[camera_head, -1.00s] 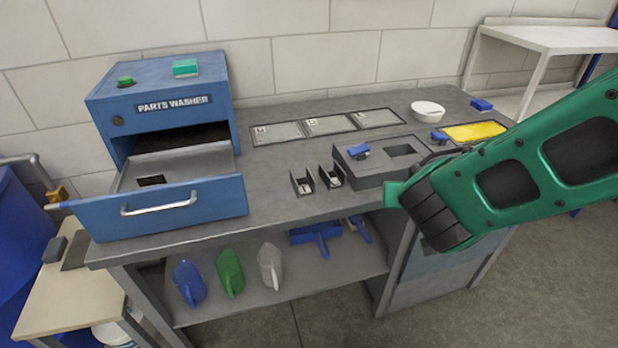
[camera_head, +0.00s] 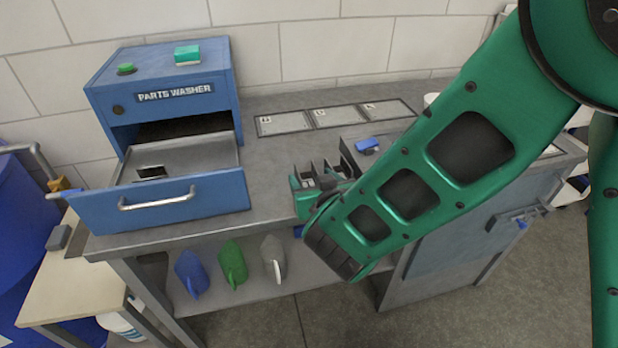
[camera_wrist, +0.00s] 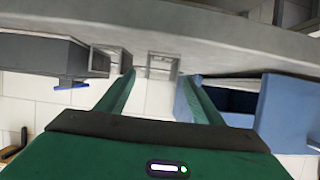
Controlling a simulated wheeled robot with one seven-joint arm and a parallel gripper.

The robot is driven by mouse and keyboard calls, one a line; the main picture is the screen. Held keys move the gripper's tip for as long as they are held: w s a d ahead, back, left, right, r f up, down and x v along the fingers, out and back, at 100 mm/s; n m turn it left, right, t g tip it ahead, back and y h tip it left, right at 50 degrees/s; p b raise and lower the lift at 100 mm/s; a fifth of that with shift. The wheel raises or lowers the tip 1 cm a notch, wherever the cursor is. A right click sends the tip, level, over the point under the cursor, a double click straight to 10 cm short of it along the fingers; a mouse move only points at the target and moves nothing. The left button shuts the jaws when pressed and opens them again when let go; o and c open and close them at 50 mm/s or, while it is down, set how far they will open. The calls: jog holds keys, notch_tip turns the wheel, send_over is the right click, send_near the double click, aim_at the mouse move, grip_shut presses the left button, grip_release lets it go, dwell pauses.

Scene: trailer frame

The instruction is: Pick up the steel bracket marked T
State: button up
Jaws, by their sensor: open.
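Two small grey metal brackets stand on the workbench. In the wrist view, one bracket (camera_wrist: 176,66) shows between and beyond my fingertips, and the other bracket (camera_wrist: 97,60) is just left of the left finger. No T can be read on either. In the head view my gripper (camera_head: 314,184) is at the bench's front part and, with my arm, partly hides the brackets. In the wrist view my gripper (camera_wrist: 157,80) is open, its two green fingers apart with nothing clasped between them.
The blue parts washer (camera_head: 165,92) stands left with its drawer (camera_head: 218,196) pulled out. A grey block (camera_head: 350,150) with a blue piece (camera_head: 367,145) is close right of the gripper. Three labelled plates (camera_head: 335,116) lie behind.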

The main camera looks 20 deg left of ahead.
aim_at(307, 180)
jog(key=shift+x, duration=2.55)
jog(key=c, duration=1.4)
